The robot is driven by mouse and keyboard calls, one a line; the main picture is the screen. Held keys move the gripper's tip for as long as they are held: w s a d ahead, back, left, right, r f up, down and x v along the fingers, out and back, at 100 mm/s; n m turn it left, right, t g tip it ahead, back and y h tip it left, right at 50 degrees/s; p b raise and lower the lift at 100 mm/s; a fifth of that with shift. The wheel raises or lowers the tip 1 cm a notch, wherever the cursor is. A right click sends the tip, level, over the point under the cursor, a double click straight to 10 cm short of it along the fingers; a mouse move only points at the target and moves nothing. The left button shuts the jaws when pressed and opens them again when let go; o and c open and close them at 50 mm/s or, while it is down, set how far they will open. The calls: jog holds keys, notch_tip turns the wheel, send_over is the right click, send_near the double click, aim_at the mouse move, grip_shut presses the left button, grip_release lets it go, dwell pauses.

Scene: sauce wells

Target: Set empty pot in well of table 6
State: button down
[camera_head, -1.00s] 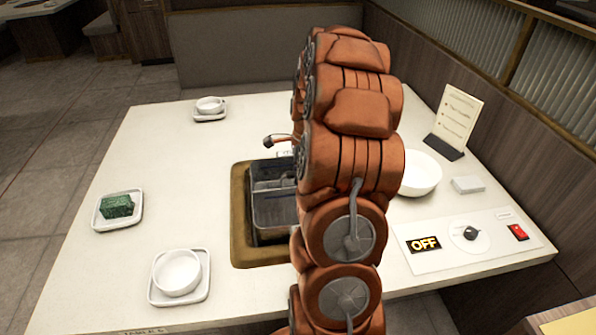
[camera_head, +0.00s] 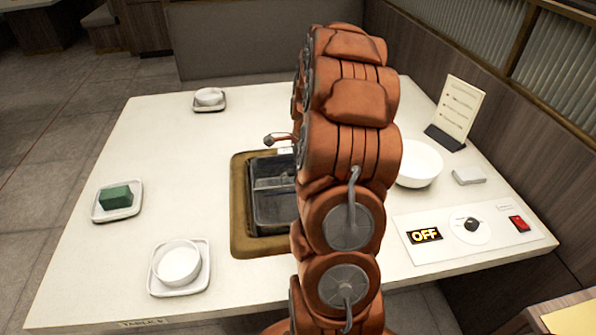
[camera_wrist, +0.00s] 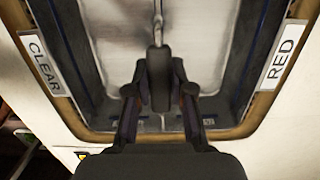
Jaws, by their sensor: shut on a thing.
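The pot (camera_head: 272,208) is an empty, dark metal, divided vessel inside the brown-rimmed well (camera_head: 240,215) of the white table. Its right part is hidden behind my arm in the head view. In the wrist view, the bare metal pot floor (camera_wrist: 115,45) shows on both sides of a thin divider. My gripper (camera_wrist: 158,92) is shut on a dark grip in line with that divider. The well rim (camera_wrist: 262,103) surrounds the pot, with a CLEAR label at left and a RED label at right. I cannot tell whether the pot rests fully on the well.
The table (camera_head: 120,265) holds a white bowl on a plate (camera_head: 178,264), a green block on a plate (camera_head: 117,198), a small bowl (camera_head: 209,97) and a larger bowl (camera_head: 419,164). A control panel (camera_head: 475,232) reads OFF. A menu stand (camera_head: 455,112) stands at the back right.

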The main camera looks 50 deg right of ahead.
jog(key=shift+f, duration=0.3)
dwell(0.6)
jog(key=c, duration=0.9)
grip_release()
jog(key=shift+c, duration=0.2)
jog(key=shift+o, duration=0.4)
jog(key=o, duration=0.7)
jog(key=shift+r, duration=0.15)
jog(key=shift+r+p, duration=0.95)
jog(key=shift+r, duration=4.4)
jog(key=shift+a, duration=0.1)
